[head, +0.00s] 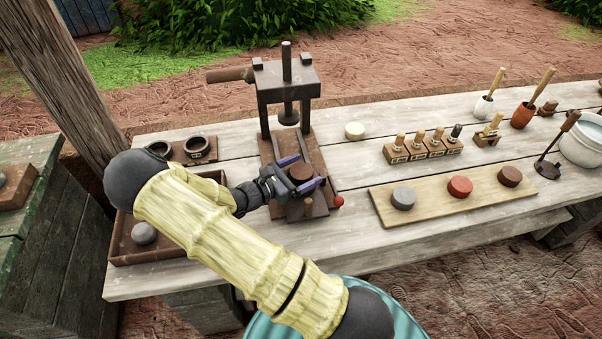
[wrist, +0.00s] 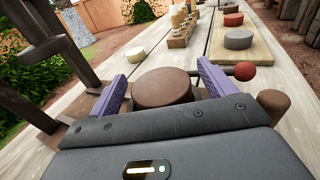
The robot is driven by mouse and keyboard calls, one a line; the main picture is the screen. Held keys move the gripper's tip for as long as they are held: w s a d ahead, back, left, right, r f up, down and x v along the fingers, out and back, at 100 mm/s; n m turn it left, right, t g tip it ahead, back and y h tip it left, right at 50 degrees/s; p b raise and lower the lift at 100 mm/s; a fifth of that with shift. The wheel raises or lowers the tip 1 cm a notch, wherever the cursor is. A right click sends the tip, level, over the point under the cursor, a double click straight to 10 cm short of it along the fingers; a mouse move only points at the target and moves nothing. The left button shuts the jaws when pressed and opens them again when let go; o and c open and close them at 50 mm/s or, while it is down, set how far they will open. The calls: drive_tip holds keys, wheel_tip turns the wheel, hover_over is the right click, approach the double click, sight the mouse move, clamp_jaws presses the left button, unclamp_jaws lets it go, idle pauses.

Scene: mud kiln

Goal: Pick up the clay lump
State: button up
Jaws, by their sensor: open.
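A brown round lump (head: 301,171) sits on the base of the wooden press, in front of its post. In the wrist view the brown lump (wrist: 163,88) lies between the two purple fingers. My gripper (head: 300,173) is open, with one finger on each side of the brown lump; I cannot tell whether either touches it. A grey rounded lump (head: 144,233) lies in the wooden tray (head: 130,260) at the left, apart from my gripper. I cannot tell from looks alone which one is the clay lump.
The press (head: 287,75) rises just behind my gripper, with a red ball (head: 338,201) at its right. A board (head: 430,206) with grey, red and brown discs lies to the right. Several stamps (head: 420,145) and a cream disc (head: 355,130) stand behind. Bare planks lie between.

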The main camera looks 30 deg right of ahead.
sight(301, 171)
drive_tip(key=c, duration=1.2)
drive_tip(key=shift+r, duration=0.1)
drive_tip(key=shift+c, duration=0.2)
wheel_tip(301, 171, up, 10)
drive_tip(key=shift+f, duration=0.1)
drive_tip(key=shift+w, duration=0.1)
drive_tip(key=shift+s, duration=0.2)
drive_tip(key=shift+w, duration=0.1)
